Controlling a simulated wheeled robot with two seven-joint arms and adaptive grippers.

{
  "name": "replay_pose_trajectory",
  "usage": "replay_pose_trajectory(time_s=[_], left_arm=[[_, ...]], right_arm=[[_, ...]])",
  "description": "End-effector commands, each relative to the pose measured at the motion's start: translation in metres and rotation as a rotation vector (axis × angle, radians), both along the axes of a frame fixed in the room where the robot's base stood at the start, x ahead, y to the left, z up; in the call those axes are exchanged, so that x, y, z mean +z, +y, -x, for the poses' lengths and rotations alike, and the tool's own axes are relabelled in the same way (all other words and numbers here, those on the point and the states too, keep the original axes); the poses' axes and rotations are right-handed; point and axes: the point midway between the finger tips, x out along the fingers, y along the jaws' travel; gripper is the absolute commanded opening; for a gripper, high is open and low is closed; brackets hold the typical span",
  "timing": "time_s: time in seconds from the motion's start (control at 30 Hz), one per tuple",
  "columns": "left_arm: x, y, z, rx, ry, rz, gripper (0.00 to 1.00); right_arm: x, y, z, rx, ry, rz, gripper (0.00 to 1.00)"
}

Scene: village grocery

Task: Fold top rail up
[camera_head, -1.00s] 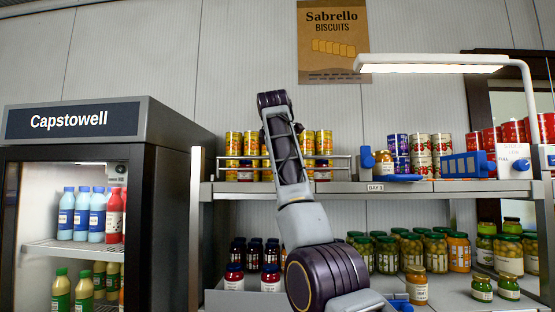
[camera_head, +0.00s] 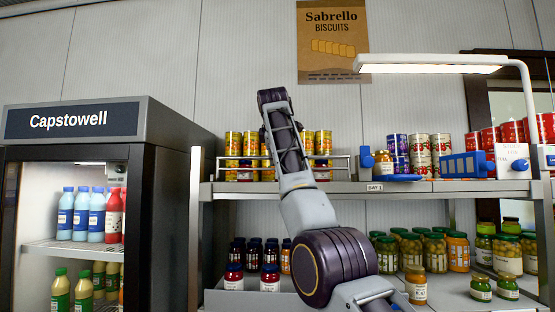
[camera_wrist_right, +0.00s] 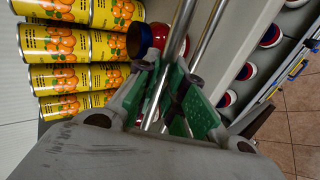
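The top rail (camera_head: 231,158) is a thin metal bar along the front of the upper shelf at its left part, above a second lower bar. My right arm crosses in front of its middle and hides part of it. In the right wrist view two shiny rods, one of them the rail (camera_wrist_right: 174,58), run down to the green-padded fingers of my right gripper (camera_wrist_right: 177,92). The fingers are close around the rods. Whether they grip one is unclear. The head view hides this gripper behind my arm. My left gripper is in neither view.
Yellow cans (camera_head: 233,144) and dark red jars stand behind the rails; the cans (camera_wrist_right: 60,78) are close beside my right gripper. A drinks fridge (camera_head: 170,200) stands left. A lamp (camera_head: 430,64), blue-and-white items and a jar are on the shelf's right. Several jars (camera_head: 411,250) fill the lower shelf.

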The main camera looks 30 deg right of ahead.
Motion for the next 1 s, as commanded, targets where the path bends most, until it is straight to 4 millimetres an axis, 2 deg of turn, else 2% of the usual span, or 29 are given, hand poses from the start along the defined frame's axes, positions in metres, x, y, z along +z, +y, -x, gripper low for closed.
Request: replay_pose_trajectory(time_s=[0.07, 0.57, 0.77, 1.0], left_arm=[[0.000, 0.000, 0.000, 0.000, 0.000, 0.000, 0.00], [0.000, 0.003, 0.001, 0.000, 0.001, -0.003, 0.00], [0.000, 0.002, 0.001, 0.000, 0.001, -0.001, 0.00], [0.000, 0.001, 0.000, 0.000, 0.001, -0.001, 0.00]], right_arm=[[0.000, 0.000, 0.000, 0.000, -0.001, 0.001, 0.21], [0.004, 0.003, 0.004, 0.000, -0.002, 0.001, 0.21], [0.014, 0.011, 0.016, 0.000, -0.002, 0.000, 0.21], [0.034, 0.027, 0.040, -0.001, -0.002, 0.000, 0.21]])
